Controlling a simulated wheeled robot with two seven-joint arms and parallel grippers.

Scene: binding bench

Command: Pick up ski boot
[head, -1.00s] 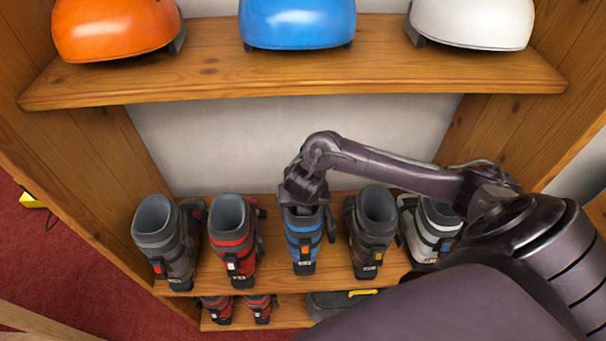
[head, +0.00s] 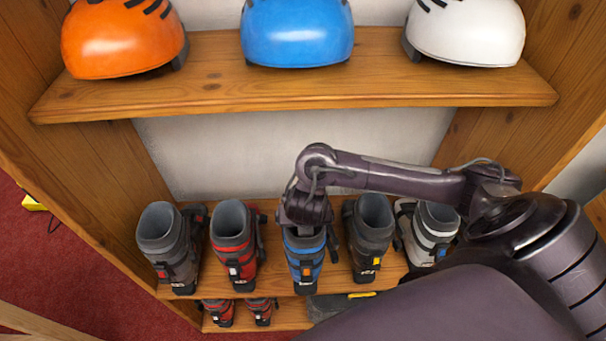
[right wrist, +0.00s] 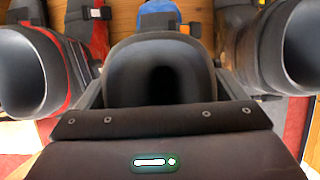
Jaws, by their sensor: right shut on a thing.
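The blue ski boot (head: 304,256) is upright in the middle of the boot row in the head view. My right gripper (head: 306,222) is over its top and is shut on its cuff, hiding the rim. In the right wrist view the dark opening of the boot (right wrist: 160,75) fills the middle, with the gripper's fingers at both sides of it. A bit of its blue shell (right wrist: 158,8) shows beyond the opening. I cannot tell whether its sole touches the shelf. My left gripper is not in view.
Red (head: 233,245) and grey (head: 168,248) boots stand to the left; a dark boot (head: 369,240) and a white boot (head: 434,235) stand close on the right. A shelf (head: 290,84) with orange, blue and white helmets is above. Red boots (head: 262,311) sit below.

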